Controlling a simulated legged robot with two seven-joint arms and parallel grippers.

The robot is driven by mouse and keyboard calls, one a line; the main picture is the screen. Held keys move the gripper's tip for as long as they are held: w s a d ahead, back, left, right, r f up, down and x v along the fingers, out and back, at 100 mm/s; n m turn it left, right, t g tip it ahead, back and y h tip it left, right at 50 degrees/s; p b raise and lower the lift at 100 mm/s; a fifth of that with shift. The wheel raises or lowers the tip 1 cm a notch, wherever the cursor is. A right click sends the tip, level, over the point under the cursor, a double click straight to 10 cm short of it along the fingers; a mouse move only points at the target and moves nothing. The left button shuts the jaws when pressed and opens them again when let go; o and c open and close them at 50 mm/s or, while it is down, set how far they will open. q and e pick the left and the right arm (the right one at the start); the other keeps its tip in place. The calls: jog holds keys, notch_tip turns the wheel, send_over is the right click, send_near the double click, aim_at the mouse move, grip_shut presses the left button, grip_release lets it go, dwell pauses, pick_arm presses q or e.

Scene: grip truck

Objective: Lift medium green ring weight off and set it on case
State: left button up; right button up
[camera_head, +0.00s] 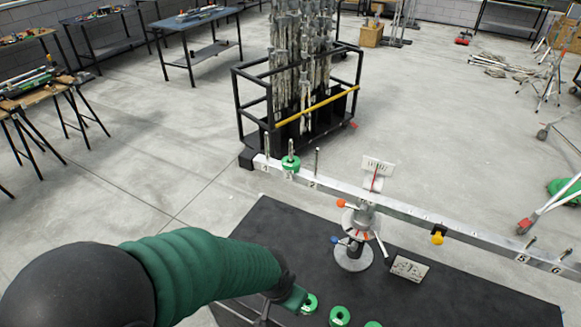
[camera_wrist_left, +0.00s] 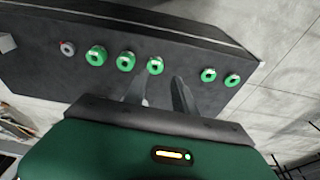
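A green ring weight (camera_head: 290,163) sits around a peg near the left end of the metal balance beam (camera_head: 335,187). The black case (camera_head: 300,235) lies below the beam. More green ring weights (camera_head: 340,316) lie on the case's near part, and the wrist view shows several in a row (camera_wrist_left: 125,61). My left gripper is over this row, its tips partly hidden by my arm in the head view. In the wrist view its two fingers (camera_wrist_left: 158,88) are apart with nothing between them; one green ring (camera_wrist_left: 155,66) shows just beyond the gap. My right gripper is not in view.
A scale stand (camera_head: 353,252) with coloured knobs supports the beam. A yellow weight (camera_head: 438,236) hangs from the beam at right. A small plate (camera_head: 408,267) stands on the case. A black metal rack (camera_head: 300,100) stands behind the beam's left end. Open floor lies left of the case.

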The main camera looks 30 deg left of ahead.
aim_at(291, 162)
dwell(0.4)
